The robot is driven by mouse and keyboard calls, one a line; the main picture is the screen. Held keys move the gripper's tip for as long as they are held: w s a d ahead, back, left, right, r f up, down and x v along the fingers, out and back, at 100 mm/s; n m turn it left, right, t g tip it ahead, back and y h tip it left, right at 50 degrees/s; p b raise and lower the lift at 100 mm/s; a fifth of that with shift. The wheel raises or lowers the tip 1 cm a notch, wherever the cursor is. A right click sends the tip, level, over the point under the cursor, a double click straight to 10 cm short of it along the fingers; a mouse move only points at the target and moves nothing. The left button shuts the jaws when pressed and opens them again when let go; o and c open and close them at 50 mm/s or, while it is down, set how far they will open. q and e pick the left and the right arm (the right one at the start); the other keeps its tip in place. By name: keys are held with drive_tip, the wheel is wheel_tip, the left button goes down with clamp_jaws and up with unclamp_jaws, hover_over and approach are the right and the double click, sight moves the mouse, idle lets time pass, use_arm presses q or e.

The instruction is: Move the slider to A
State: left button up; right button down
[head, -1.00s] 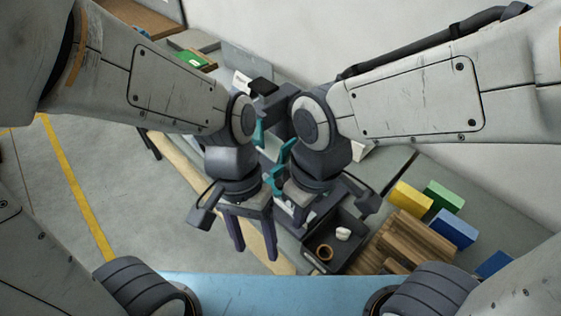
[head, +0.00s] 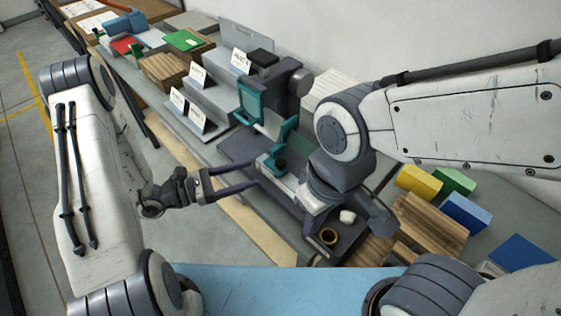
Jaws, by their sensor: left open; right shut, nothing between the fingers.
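The ink unit is a teal and grey machine (head: 251,99) on the bench at the centre of the head view. A pale rail with teal parts (head: 270,164) runs along its front, with a small dark knob (head: 281,165) on it. I cannot tell for sure which part is the slider, and no letter A is readable. My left gripper (head: 252,174) is open and empty, its two long fingers reaching from the left toward the rail's near end. My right gripper (head: 312,205) is shut and empty at the rail's right side; its wrist hides much of it and part of the machine.
A dark tray (head: 335,252) holds a brown ring (head: 328,236) and a white lump (head: 347,216). Wooden blocks (head: 428,228) and yellow, green and blue boxes (head: 418,181) stand at the right. White label cards (head: 197,117) stand behind left. A blue surface (head: 290,280) lies in front.

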sight(276, 164)
use_arm(q)
drive_tip(key=p+x, duration=0.1)
drive_tip(key=x, duration=0.3)
drive_tip(key=p+x, duration=0.2)
drive_tip(key=x, duration=0.2)
drive_tip(key=shift+w+d+f, duration=0.15)
drive_tip(key=shift+w+d, duration=0.15)
drive_tip(key=shift+w, duration=0.1)
drive_tip(key=shift+w+d, duration=0.3)
drive_tip(key=shift+d, duration=0.25)
drive_tip(key=shift+f, duration=0.1)
clamp_jaws()
idle(0.5)
